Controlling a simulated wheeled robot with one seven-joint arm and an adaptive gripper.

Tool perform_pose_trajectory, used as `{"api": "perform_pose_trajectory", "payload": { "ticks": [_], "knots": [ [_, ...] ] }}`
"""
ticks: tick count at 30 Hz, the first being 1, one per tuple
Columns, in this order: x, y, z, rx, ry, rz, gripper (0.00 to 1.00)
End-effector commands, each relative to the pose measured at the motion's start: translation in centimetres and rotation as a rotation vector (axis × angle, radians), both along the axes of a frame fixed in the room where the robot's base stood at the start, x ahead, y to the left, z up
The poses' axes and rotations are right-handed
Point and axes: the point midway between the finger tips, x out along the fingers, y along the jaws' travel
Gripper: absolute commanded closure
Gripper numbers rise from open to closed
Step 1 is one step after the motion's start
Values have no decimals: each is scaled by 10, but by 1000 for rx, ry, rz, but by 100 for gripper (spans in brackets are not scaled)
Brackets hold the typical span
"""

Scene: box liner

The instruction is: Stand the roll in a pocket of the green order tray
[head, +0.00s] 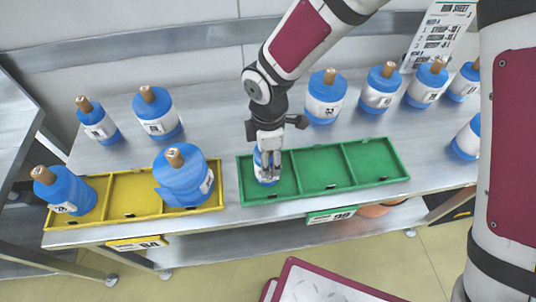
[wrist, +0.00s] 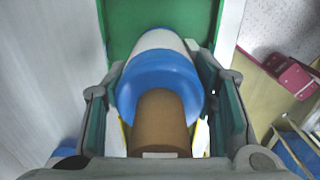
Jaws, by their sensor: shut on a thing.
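My gripper (head: 268,150) is over the left pocket of the green order tray (head: 322,170). It is shut on a blue roll (head: 266,170) with a white label, which stands about upright at that pocket. In the wrist view the roll (wrist: 160,85) sits between the two fingers (wrist: 170,120), its brown core toward the camera. The green tray (wrist: 160,18) shows beyond it. Whether the roll's base touches the pocket floor is hidden. The middle and right pockets of the green tray are empty.
A yellow tray (head: 122,207) stands to the left, holding two blue rolls (head: 183,173) in its outer pockets. Several more rolls (head: 325,95) stand along the back of the metal table. A printed sheet (head: 438,35) leans at the back right.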

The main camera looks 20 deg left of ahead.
Motion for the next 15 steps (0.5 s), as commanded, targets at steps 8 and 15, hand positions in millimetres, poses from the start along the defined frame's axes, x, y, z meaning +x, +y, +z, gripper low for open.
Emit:
{"api": "perform_pose_trajectory", "payload": {
  "ticks": [8,15],
  "knots": [
    [1,0,-1,1,-2,-1,89],
    [1,0,-2,1,-1,-1,28]
  ]
}}
